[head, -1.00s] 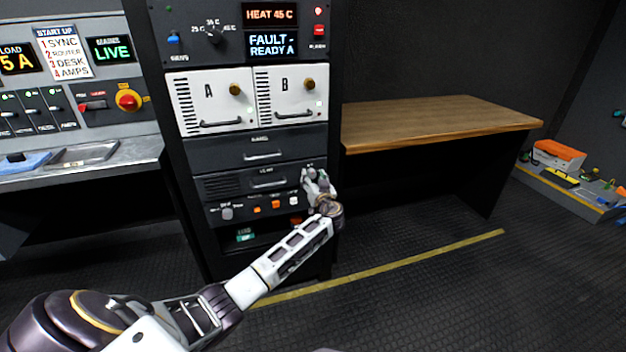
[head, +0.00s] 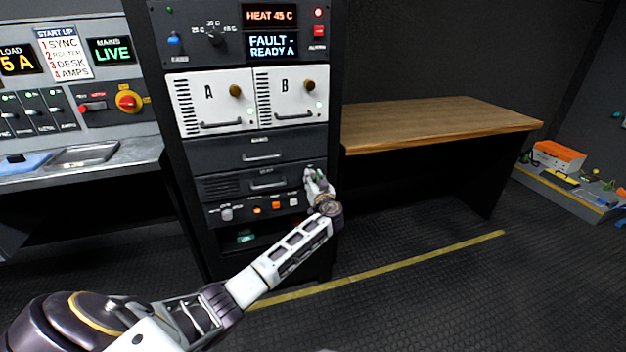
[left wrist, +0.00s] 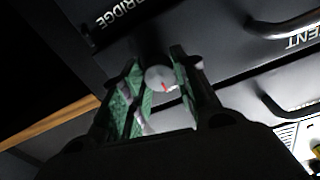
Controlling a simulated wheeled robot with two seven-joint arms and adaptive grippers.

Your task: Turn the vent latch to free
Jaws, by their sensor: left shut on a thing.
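The vent drawer (head: 228,188) is the dark slitted front low in the rack, with a bar handle in its middle. My left gripper (head: 314,174) is at the right end of this front. In the left wrist view, a round pale grey latch knob (left wrist: 158,77) with a red mark sits between the green-padded fingers of my left gripper (left wrist: 160,70), which is shut on it. The upside-down VENT lettering shows at the right of that view. The gripper hides the latch in the head view. My right gripper is not in view.
White units A (head: 207,105) and B (head: 290,97) sit above, with another dark drawer (head: 240,150) between. A button panel (head: 245,210) is below the vent front. A wooden-topped table (head: 430,120) stands close at the right. The floor in front is open.

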